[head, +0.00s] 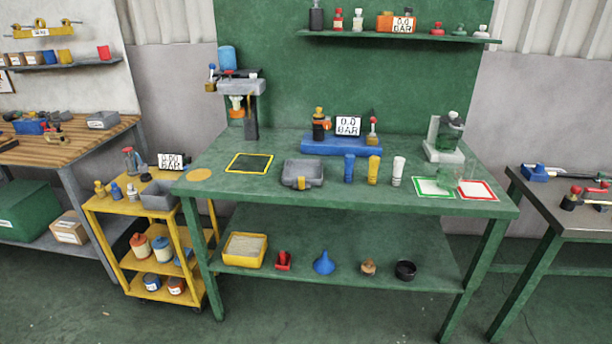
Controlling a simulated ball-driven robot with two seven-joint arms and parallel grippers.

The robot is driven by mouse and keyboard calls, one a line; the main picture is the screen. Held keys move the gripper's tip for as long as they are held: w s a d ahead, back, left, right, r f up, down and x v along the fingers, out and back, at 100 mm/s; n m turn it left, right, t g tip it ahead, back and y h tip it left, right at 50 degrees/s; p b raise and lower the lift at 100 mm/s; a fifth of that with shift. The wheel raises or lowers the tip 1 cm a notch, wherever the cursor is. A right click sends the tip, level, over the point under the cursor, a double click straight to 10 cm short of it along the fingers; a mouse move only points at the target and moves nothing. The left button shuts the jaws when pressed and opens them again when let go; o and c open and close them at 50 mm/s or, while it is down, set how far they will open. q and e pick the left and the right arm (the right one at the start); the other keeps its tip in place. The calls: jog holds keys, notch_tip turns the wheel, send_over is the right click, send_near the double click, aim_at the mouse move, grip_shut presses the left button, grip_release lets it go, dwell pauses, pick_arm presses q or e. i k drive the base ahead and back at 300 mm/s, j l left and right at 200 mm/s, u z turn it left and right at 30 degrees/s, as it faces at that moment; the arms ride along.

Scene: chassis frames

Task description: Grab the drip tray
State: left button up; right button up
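A shallow grey tray (303,165) with a yellow tab on its front side sits on the green workbench (225,190), a little left of the middle. It looks like the drip tray, though no label shows on it. It stands right of a black mat with a yellow border (249,163) and left of a blue cylinder (349,168). Nothing covers it. Neither of my grippers is in view.
A yellow cylinder (374,170) and a white one (398,171) stand right of the blue one. A blue base (345,146) with a "0.0 BAR" display is behind.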

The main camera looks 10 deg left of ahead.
aim_at(301, 174)
jog(key=i+j+u, duration=0.15)
jog(key=i, duration=0.35)
jog(key=i+j+u, duration=0.1)
jog(key=i, duration=0.4)
